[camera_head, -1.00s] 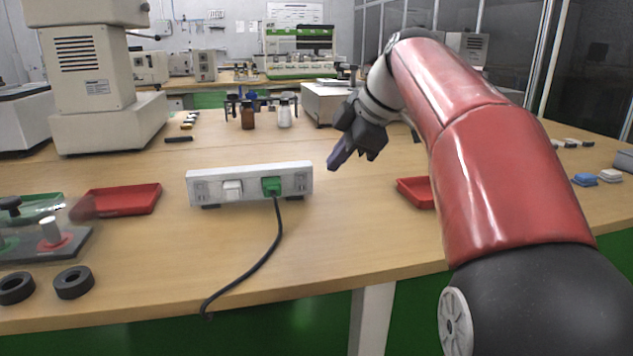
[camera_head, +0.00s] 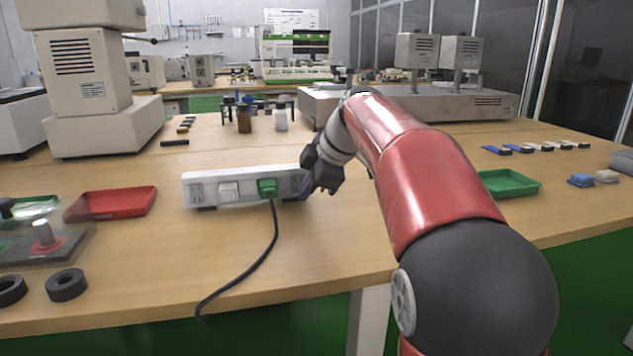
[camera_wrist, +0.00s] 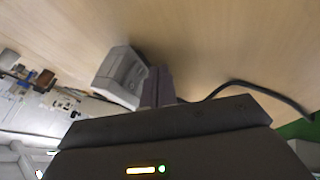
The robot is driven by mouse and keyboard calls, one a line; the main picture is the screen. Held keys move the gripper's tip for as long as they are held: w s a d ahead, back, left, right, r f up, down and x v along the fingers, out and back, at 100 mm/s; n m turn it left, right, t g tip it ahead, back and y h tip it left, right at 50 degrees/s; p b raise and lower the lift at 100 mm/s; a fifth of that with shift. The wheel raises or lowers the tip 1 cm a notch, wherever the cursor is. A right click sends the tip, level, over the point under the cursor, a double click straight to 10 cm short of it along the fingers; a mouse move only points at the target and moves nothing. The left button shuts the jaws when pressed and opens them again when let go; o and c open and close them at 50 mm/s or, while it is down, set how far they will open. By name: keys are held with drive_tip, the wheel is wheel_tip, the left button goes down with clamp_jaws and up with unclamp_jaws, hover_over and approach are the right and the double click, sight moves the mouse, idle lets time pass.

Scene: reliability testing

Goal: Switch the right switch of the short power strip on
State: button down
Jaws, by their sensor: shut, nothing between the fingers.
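The short power strip (camera_head: 205,190) is white and stands on the wooden table, with its front face towards me. A white plug or block (camera_head: 228,192) and a green plug (camera_head: 267,187) with a black cable sit in its front. My gripper (camera_head: 306,190) is shut and empty, its purple fingertips at the strip's right end, over the area of the right switch, which they hide. In the wrist view the strip (camera_wrist: 122,74) shows end-on, and the fingers (camera_wrist: 158,85) are right beside or against its face; I cannot tell whether they touch.
The black cable (camera_head: 262,262) runs from the green plug to the table's front edge. A red tray (camera_head: 118,203) lies to the left, a green tray (camera_head: 508,183) to the right beyond my arm. Dark rings (camera_head: 66,285) lie at the front left. Bottles (camera_head: 244,120) stand behind.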

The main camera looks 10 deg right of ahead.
drive_tip(key=shift+w, duration=0.9)
drive_tip(key=shift+w+f+t+b, duration=0.25)
drive_tip(key=shift+f+b, duration=0.25)
drive_tip(key=shift+b, duration=0.5)
drive_tip(key=shift+r+p, duration=0.35)
drive_tip(key=shift+r, duration=0.15)
drive_tip(key=shift+r+p, duration=0.65)
drive_tip(key=shift+r, duration=0.1)
drive_tip(key=shift+s, duration=0.1)
